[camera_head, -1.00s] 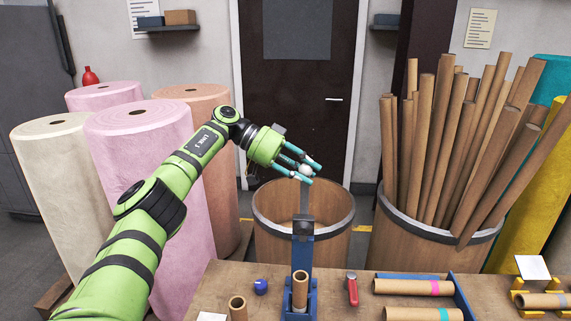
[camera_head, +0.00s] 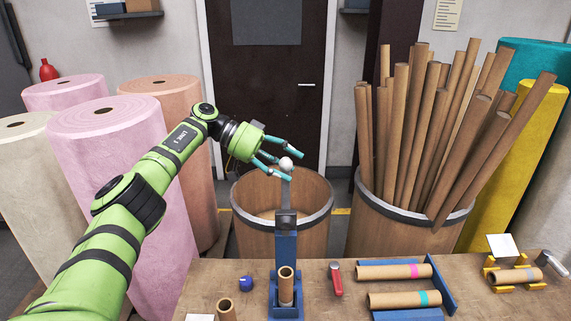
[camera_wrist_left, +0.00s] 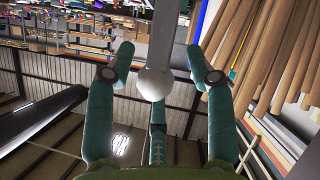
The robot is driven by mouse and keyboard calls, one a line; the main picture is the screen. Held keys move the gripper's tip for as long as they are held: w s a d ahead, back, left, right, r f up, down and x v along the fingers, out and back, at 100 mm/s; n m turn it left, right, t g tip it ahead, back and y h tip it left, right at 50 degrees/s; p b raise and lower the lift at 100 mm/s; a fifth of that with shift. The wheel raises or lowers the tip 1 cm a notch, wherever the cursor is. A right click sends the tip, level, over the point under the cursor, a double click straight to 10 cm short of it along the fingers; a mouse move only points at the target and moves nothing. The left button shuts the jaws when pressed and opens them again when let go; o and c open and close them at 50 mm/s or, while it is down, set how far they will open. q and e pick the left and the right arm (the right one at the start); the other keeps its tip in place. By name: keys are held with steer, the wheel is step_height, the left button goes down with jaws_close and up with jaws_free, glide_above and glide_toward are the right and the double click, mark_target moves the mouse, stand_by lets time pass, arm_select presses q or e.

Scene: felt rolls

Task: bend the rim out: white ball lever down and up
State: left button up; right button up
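The white ball (camera_head: 286,164) tops the upright metal lever (camera_head: 286,190) of the blue press (camera_head: 286,247) on the bench. A cardboard tube (camera_head: 286,285) stands upright in the press base below. My left gripper (camera_head: 294,166) is at the ball, its teal fingers spread apart. In the left wrist view the ball (camera_wrist_left: 154,84) sits between the open fingers (camera_wrist_left: 160,62), with gaps to the two side fingers; the lever shaft (camera_wrist_left: 165,35) runs up from it. I cannot tell whether the third finger touches the ball. My right gripper is not in view.
The bench (camera_head: 245,270) holds a short tube (camera_head: 227,311), a blue ball-like item (camera_head: 246,283), a red-handled tool (camera_head: 336,280) and tubes in a blue rack (camera_head: 440,285). Behind stand a barrel (camera_head: 257,230), a tube-filled barrel (camera_head: 405,235) and felt rolls (camera_head: 110,170).

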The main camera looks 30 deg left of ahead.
arm_select(q)
step_height(320, 180, up, 10)
stand_by(0.6)
stand_by(0.4)
